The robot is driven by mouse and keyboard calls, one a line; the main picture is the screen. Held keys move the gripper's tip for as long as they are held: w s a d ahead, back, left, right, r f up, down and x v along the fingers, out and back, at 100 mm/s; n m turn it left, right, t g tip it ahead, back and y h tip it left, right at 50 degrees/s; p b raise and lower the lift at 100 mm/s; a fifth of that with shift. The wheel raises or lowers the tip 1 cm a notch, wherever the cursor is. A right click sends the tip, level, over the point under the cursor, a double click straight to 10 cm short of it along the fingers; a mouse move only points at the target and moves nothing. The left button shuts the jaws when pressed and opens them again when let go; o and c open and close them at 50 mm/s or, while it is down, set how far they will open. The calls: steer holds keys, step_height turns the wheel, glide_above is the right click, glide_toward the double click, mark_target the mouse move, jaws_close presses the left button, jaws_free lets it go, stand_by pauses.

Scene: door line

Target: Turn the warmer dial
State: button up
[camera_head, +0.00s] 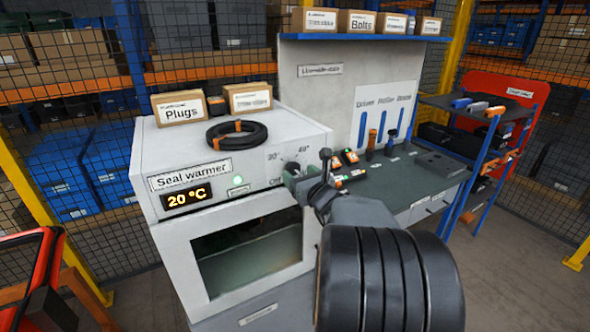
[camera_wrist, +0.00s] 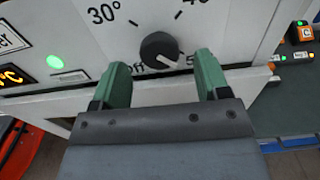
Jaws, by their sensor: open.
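The seal warmer (camera_head: 240,145) is a white cabinet with a display (camera_head: 187,197) reading 20 °C. In the wrist view its dial (camera_wrist: 160,50) is a round black knob, with a white pointer mark toward the lower right. Marks around it include 30° at upper left and a partly hidden "Off" at lower left; other numbers on the right are cut off or covered. My gripper (camera_wrist: 161,64) is open, its green fingertips apart on either side of the dial's lower part. Gaps show between fingers and knob.
A green light (camera_wrist: 55,62) is lit left of the dial. A black ring (camera_head: 237,134) and boxes lie on the warmer's top. The workbench (camera_head: 420,180) with small tools stands close on the right. Mesh fencing is behind.

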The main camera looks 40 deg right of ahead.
steer(key=shift+w+d, duration=0.2)
steer(key=shift+w, duration=1.2)
steer(key=shift+c, duration=0.2)
steer(key=c, duration=0.9)
steer(key=shift+f, duration=0.1)
steer(key=shift+b, duration=0.35)
